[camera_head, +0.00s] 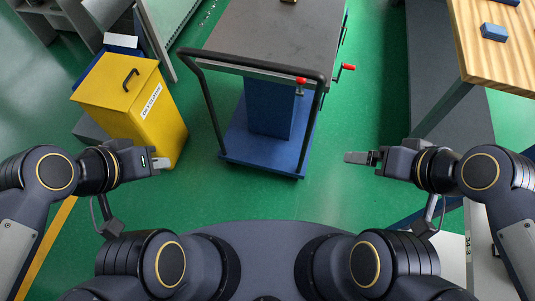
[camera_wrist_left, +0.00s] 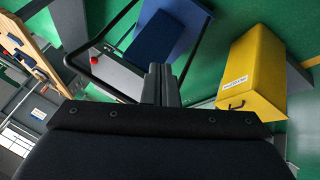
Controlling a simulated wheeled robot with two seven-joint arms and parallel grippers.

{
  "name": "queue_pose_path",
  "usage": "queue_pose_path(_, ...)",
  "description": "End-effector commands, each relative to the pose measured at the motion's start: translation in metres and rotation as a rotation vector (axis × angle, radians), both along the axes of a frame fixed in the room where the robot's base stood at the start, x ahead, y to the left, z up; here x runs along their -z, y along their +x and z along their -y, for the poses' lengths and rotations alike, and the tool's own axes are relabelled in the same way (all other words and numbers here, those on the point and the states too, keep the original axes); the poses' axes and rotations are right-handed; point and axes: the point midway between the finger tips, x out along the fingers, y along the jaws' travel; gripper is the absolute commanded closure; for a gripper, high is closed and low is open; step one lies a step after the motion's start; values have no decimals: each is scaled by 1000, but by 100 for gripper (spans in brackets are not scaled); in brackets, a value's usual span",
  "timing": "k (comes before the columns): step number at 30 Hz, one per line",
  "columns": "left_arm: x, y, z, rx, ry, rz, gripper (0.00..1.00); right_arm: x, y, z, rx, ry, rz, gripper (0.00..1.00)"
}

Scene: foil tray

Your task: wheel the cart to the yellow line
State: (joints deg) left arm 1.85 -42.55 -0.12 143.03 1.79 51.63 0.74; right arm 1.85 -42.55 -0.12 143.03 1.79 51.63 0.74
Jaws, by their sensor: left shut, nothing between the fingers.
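The cart has a grey top (camera_head: 275,30), a blue column and base plate (camera_head: 235,140), and a black tube handle (camera_head: 250,70) on its near side. Red-knobbed levers sit by the handle's right end. In the left wrist view its blue base (camera_wrist_left: 170,35) and handle (camera_wrist_left: 100,75) show. The yellow line (camera_head: 45,245) runs along the floor at lower left, partly hidden by my left arm. My left gripper (camera_head: 160,163) is shut and empty, left of the cart and apart from the handle. My right gripper (camera_head: 352,158) is right of the cart, touching nothing; its finger gap is unclear.
A yellow bin (camera_head: 150,115) stands left of the cart, close to my left gripper. A wooden table (camera_head: 485,65) with a blue block (camera_head: 494,32) is at right. Green floor (camera_head: 250,200) is clear between the cart and my base.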

Motion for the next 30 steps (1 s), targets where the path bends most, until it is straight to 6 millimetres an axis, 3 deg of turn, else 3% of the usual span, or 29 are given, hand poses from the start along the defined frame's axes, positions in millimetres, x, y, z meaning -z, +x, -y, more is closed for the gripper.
queue_pose_path(8,0,0,0,0,0,0,100,0,0,0,0,0,0,10)
queue_pose_path(14,1,1,-1,3,6,4,75,1,0,0,0,0,0,10)
queue_pose_path(17,9,19,-9,47,78,57,62,11,0,0,0,0,0,10)
queue_pose_path(20,22,63,-25,171,264,194,55,32,0,0,0,0,0,10)
queue_pose_path(24,37,156,-31,504,650,508,55,69,0,0,0,0,0,10)
queue_pose_path(27,45,216,-5,777,905,771,55,92,0,0,0,0,0,10)
queue_pose_path(30,54,255,34,1010,1094,1030,55,110,0,0,0,0,0,10)
